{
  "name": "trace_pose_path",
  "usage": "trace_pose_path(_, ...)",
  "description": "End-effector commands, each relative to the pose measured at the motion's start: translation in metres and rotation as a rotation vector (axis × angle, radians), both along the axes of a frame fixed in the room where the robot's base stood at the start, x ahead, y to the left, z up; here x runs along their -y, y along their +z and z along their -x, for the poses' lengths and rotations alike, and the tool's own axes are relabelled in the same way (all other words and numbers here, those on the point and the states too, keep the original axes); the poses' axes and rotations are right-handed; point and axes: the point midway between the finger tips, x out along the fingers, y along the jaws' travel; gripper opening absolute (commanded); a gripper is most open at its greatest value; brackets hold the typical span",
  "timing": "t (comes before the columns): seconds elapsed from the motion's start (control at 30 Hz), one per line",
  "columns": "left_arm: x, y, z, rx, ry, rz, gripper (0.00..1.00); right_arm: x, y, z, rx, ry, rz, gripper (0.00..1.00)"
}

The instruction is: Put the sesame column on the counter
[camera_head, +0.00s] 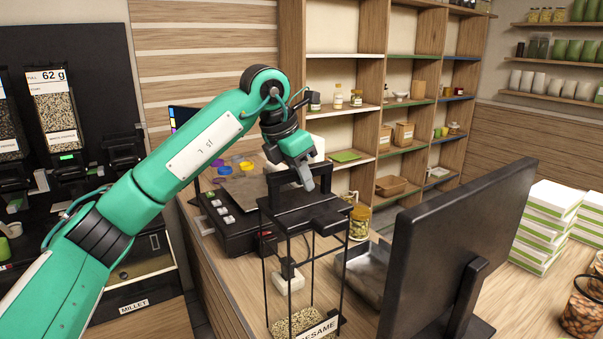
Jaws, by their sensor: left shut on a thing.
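The sesame column (322,215) is a tall clear dispenser with a black frame and a black handled top. Pale seeds lie in its bottom behind a label reading "SESAME", which the lower picture edge partly cuts off. My left gripper (307,183) is shut on the handle at its top, and the column hangs upright below it. The wooden counter (510,308) stretches behind and to the right of the column. I cannot tell whether the column's base touches anything, as its bottom is out of view. My right gripper is not in view.
A black monitor (455,240) stands close on the column's right. A black device with buttons (232,222) and a lidded jar (360,222) stand behind. Stacked white-green boxes (548,212) are at right. Other dispensers, including one reading "62 g" (55,108), are at left.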

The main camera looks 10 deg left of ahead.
Motion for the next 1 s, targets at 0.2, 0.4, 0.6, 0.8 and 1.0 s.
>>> trace_pose_path(0.2, 0.000, -0.001, 0.000, 0.004, 0.000, 0.003, 0.00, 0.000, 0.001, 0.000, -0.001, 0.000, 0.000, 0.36)
trace_pose_path(0.4, 0.000, -0.006, 0.000, 0.004, 0.000, 0.003, 0.00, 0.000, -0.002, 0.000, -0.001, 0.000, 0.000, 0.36)
trace_pose_path(0.6, 0.000, -0.006, 0.000, 0.001, 0.000, 0.000, 0.42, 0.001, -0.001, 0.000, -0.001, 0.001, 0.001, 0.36)
trace_pose_path(0.8, 0.000, -0.005, 0.000, 0.001, 0.000, 0.001, 0.42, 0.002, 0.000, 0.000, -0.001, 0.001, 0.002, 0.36)
trace_pose_path(1.0, -0.004, 0.010, 0.003, 0.007, 0.002, 0.002, 0.42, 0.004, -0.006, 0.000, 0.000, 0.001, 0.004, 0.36)
